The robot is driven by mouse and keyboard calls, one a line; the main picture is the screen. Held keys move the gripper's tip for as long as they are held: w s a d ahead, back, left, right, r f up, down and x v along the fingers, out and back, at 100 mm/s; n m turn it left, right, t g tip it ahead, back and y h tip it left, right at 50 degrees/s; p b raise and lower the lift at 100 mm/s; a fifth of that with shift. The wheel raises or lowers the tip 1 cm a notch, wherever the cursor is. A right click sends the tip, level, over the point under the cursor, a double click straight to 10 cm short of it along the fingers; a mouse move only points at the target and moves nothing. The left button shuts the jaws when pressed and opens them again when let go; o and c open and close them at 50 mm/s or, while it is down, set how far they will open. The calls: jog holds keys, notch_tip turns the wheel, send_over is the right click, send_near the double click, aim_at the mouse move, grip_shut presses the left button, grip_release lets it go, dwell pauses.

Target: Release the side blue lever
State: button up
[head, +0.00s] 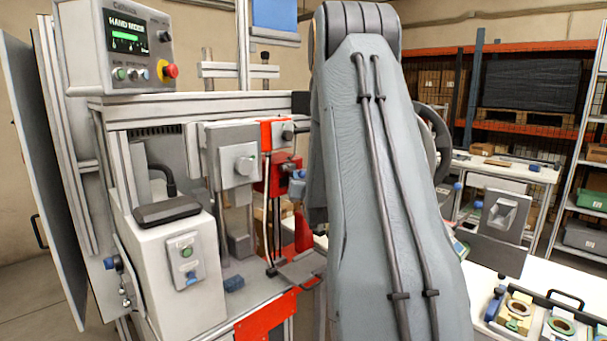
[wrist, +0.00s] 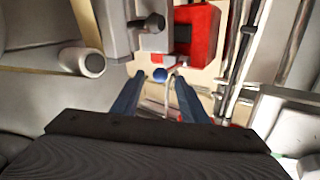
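The lever's stem is not clear. In the head view my arm hides most of the gripper area. A small blue part (head: 297,187) shows at the arm's left edge, beside the red fixture; I cannot tell whether it is the lever.
The red block (wrist: 197,40) and a grey bracket (wrist: 130,25) stand close beyond the fingers. Metal profiles (wrist: 285,50) run along the right. In the head view, a control box (head: 120,45) tops the machine frame, and a white table (head: 540,290) with reel parts lies right.

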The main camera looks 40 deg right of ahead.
jog(key=shift+x, duration=1.2)
grip_shut()
jog(key=shift+r+p, duration=0.1)
jog(key=shift+p, duration=0.2)
